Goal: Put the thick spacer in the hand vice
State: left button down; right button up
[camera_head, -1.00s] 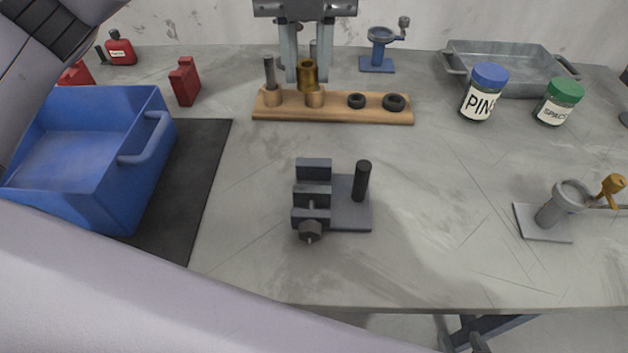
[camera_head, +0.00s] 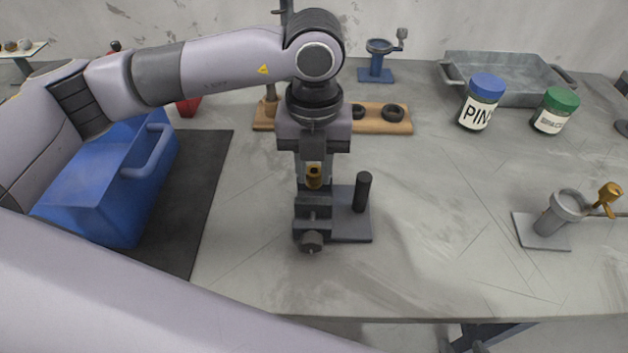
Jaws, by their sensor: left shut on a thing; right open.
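The hand vice (camera_head: 313,222) is a dark grey block with jaws, a screw knob at the front and a base plate with an upright black post. It stands on the bench at the middle. My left gripper (camera_head: 314,172) points down over the rear of the vice. My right gripper is not in view.
A wooden rack (camera_head: 380,125) with black rings is behind my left gripper. A blue bin (camera_head: 100,190) stands on a dark mat at left. Two jars, PINS (camera_head: 478,103) and a green-lidded one (camera_head: 554,110), stand right, before a grey tray (camera_head: 510,92).

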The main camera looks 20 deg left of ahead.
aim_at(314, 186)
pick_arm(q)
jog(key=shift+f, duration=2.15)
jog(key=shift+f, duration=0.15)
jog(key=c, duration=0.9)
grip_release()
notch_tip(314, 186, up, 12)
jog(key=shift+r+b, duration=0.2)
jog(key=shift+b, duration=0.2)
jog(key=shift+s, duration=0.1)
